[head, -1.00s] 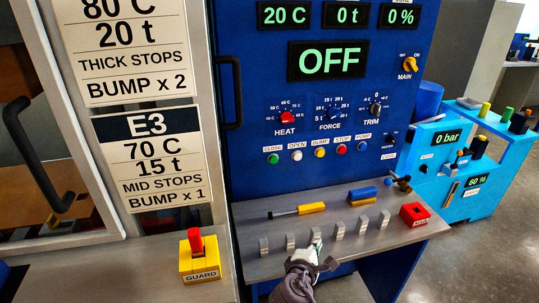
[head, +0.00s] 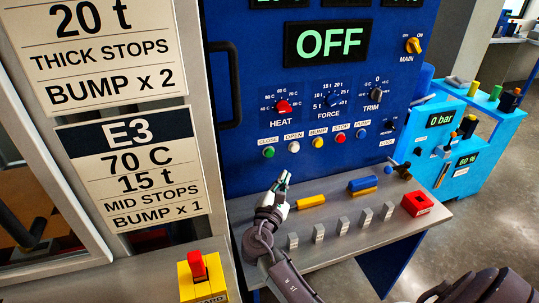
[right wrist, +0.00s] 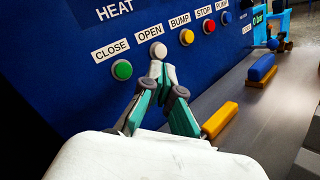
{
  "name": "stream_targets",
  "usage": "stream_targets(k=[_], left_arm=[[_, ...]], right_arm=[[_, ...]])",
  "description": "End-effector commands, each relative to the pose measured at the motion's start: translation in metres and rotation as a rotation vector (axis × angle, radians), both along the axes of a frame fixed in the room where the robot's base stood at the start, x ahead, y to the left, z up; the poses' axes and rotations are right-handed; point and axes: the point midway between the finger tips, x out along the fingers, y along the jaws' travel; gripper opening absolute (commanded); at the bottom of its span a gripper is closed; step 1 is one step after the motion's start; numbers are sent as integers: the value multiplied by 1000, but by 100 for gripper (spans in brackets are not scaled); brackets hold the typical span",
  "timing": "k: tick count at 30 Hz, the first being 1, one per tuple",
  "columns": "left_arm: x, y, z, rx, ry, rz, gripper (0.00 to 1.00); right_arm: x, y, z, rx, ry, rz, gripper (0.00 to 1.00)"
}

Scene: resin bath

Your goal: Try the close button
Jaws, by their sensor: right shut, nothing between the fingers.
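The green CLOSE button (head: 268,152) is at the left end of the button row on the blue panel. It also shows unobstructed in the right wrist view (right wrist: 122,69). The white OPEN button (head: 294,146) is just to its right. My right gripper (head: 284,178) is shut and empty, in front of the panel and below these two buttons. In the right wrist view its fingertips (right wrist: 157,69) line up just under the OPEN button (right wrist: 158,50), right of CLOSE. I cannot tell how far they are from the panel. My left gripper is out of view.
A yellow GUARD box (head: 203,281) with a red switch stands at lower left. The display (head: 329,43) reads OFF.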

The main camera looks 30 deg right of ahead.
Motion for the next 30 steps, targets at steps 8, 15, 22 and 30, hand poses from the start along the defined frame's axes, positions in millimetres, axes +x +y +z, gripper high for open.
stream_targets(k=[8, 15, 22, 30], left_arm=[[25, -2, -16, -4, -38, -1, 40], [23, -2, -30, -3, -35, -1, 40], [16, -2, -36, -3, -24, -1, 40], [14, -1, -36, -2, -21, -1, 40]], right_arm=[[36, -9, -3, 1, -2, 0, 0], [65, -16, -3, -1, -1, -1, 0], [78, -19, -1, 1, 0, -1, 0], [79, -20, 0, 1, 0, -1, 0]])
